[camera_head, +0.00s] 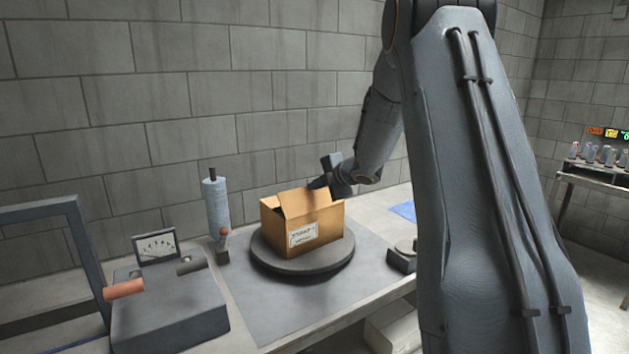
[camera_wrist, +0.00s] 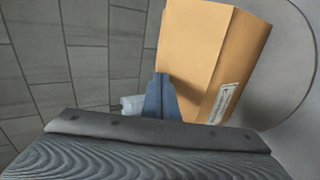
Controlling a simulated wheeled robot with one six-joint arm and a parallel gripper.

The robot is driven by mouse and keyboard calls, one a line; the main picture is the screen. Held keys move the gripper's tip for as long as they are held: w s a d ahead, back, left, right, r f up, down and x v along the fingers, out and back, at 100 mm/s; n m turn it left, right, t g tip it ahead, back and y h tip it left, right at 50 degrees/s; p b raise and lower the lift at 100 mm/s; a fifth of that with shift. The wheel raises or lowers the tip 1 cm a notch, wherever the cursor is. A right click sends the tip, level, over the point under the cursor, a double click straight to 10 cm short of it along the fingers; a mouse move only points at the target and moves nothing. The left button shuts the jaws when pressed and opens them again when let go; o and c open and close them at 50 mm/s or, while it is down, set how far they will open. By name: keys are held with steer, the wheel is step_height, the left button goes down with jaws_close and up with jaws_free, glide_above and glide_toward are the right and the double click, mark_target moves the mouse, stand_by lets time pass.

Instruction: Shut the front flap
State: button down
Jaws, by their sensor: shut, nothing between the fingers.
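A cardboard box (camera_head: 305,222) with a white label sits on a round dark turntable (camera_head: 303,262) on the table. In the head view one flap stands tilted up at its left side, and the top looks at least partly open. I cannot tell which flap is the front one. My gripper (camera_head: 318,184) is at the box's top, near its back right edge. In the wrist view the gripper (camera_wrist: 160,85) is shut with nothing in it and overlaps the tan box (camera_wrist: 205,55). Whether it touches the cardboard is unclear.
A blue film roll (camera_head: 216,205) stands upright left of the turntable. A gauge box (camera_head: 165,300) with an orange handle is at the front left. A small dark block (camera_head: 402,260) is right of the turntable. A block wall (camera_head: 250,90) rises behind the table.

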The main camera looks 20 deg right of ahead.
mark_target(304, 191)
steer(key=shift+x, duration=1.8)
steer(key=shift+s+f+b+x, duration=0.1)
steer(key=shift+f+b+x, duration=0.1)
steer(key=shift+b+x, duration=0.55)
steer(key=shift+s+f+b+x, duration=0.1)
steer(key=shift+f+b+x, duration=0.2)
steer(key=shift+x, duration=0.9)
steer(key=shift+r, duration=0.25)
steer(key=shift+r+p, duration=0.7)
steer(key=shift+p, duration=0.05)
steer(key=shift+r, duration=0.1)
